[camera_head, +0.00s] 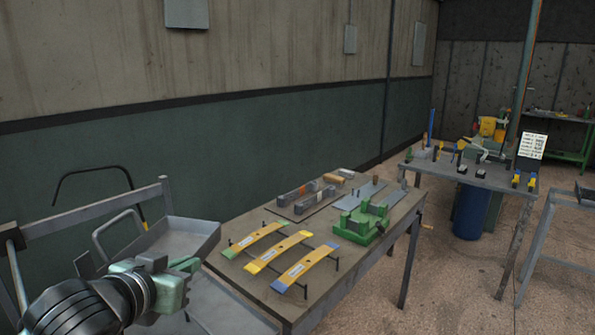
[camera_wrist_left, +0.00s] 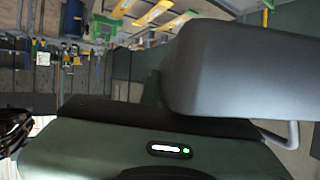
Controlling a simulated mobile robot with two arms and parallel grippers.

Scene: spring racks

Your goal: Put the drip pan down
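A grey, shallow drip pan (camera_head: 182,238) shows at the left of the head view, close to a grey metal frame. Its near edge is partly hidden by my left gripper (camera_head: 140,264), which comes in from the lower left. The gripper's fingertips overlap the pan's near side in the picture. I cannot tell whether they touch or grip it. In the left wrist view a large smooth grey shape (camera_wrist_left: 245,75) fills the upper right, too close to identify surely. My right gripper is not in view.
A workbench (camera_head: 305,300) stands right of the pan, holding yellow and blue leaf springs (camera_head: 278,251), a green fixture (camera_head: 364,222) and grey blocks. A grey frame (camera_head: 85,215) stands at left against the wall. A second bench (camera_head: 480,176) is farther right; open floor lies between.

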